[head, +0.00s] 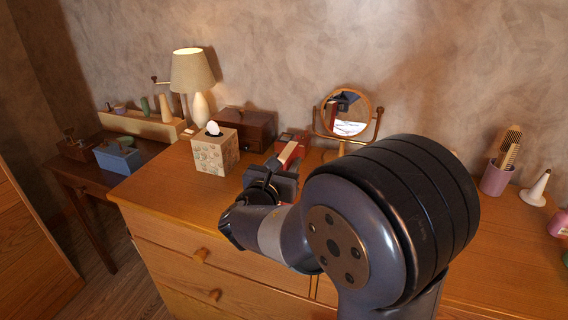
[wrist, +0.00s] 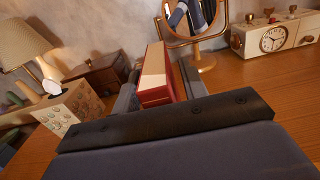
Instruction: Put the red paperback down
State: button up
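The red paperback (wrist: 156,92), with a red cover and cream page edges, stands out ahead of my gripper (wrist: 158,88) in the wrist view. One grey finger lies along each side of it, and the gripper looks shut on it. In the head view the paperback (head: 287,154) shows as a small red and pale piece at the tip of my gripper (head: 278,168), over the wooden dresser top (head: 165,195). My arm hides part of the dresser. I cannot tell whether the paperback's lower edge touches the top.
A tissue box (head: 214,155) stands left of my gripper, with a lit lamp (head: 192,75) and a brown wooden box (head: 244,128) behind. A round mirror (head: 346,110) stands just beyond the paperback. A clock (wrist: 272,39) is to the right. The dresser's front left is clear.

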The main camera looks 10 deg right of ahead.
jog(key=shift+r, duration=0.2)
jog(key=v, duration=1.2)
jog(key=shift+p, duration=0.45)
jog(key=shift+w, duration=0.1)
jog(key=x, duration=1.1)
jog(key=shift+w+d+b, duration=0.3)
